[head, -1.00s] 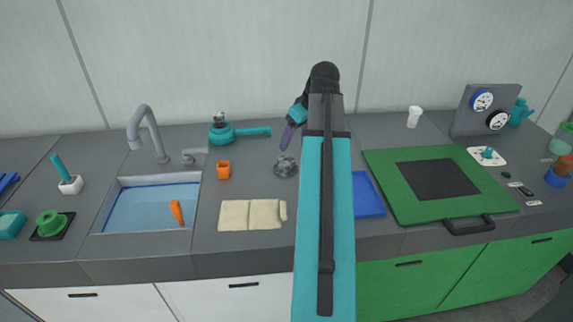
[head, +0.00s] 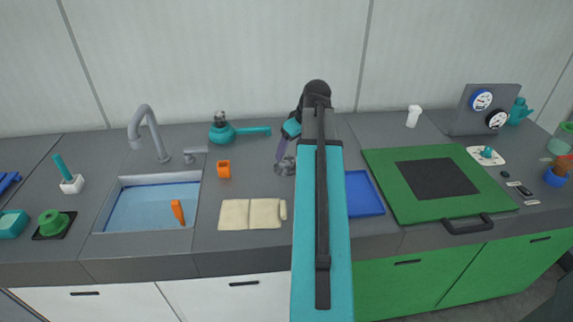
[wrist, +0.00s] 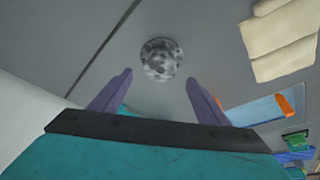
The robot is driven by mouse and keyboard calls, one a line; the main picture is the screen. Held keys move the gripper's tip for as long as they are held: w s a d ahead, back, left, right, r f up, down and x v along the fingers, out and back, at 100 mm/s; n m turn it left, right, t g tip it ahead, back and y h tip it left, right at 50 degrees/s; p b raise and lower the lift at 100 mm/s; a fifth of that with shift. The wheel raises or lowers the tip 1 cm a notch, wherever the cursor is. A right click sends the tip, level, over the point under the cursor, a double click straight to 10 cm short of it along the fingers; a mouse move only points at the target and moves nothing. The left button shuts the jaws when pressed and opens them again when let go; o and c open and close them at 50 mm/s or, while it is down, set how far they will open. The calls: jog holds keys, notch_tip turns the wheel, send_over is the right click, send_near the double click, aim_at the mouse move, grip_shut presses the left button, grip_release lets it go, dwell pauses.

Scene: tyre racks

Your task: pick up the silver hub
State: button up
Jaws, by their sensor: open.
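The silver hub (head: 284,167) is a mottled grey round piece on the dark counter, between the orange cup and my arm. In the wrist view the hub (wrist: 161,59) lies on the bare counter, beyond the fingertips and between their lines. My gripper (head: 283,150) is at the hub's upper edge in the head view, with purple fingers pointing down. In the wrist view my gripper (wrist: 160,82) is open and empty, its two fingers apart. Whether a finger touches the hub cannot be told. Part of the hub may be hidden by the finger in the head view.
An orange cup (head: 224,169) stands left of the hub. A folded cream cloth (head: 250,214) lies in front. A blue tray (head: 363,194) is to the right, partly behind my arm. A teal pan (head: 222,133) is at the back. The sink (head: 112,205) is further left.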

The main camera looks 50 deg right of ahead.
aim_at(286, 159)
jog(key=shift+f, duration=0.1)
jog(key=shift+p+x, duration=0.9)
jog(key=shift+x, duration=1.6)
jog(key=shift+s+f, duration=0.1)
jog(key=shift+s, duration=0.1)
jog(key=shift+c, duration=0.4)
jog(key=c, duration=1.3)
jog(key=shift+r, duration=0.25)
jog(key=shift+r+b, duration=0.7)
jog(key=shift+r, duration=0.9)
jog(key=s+a+b, duration=0.1)
jog(key=s+a, duration=0.1)
jog(key=s+a+b, duration=0.1)
jog(key=s+a, duration=0.1)
jog(key=s, duration=0.1)
jog(key=s+a+b, duration=0.1)
jog(key=s+a, duration=0.2)
jog(key=shift+s+a+r+b, duration=0.1)
jog(key=shift+s+r+b, duration=0.05)
jog(key=shift+r+b, duration=0.2)
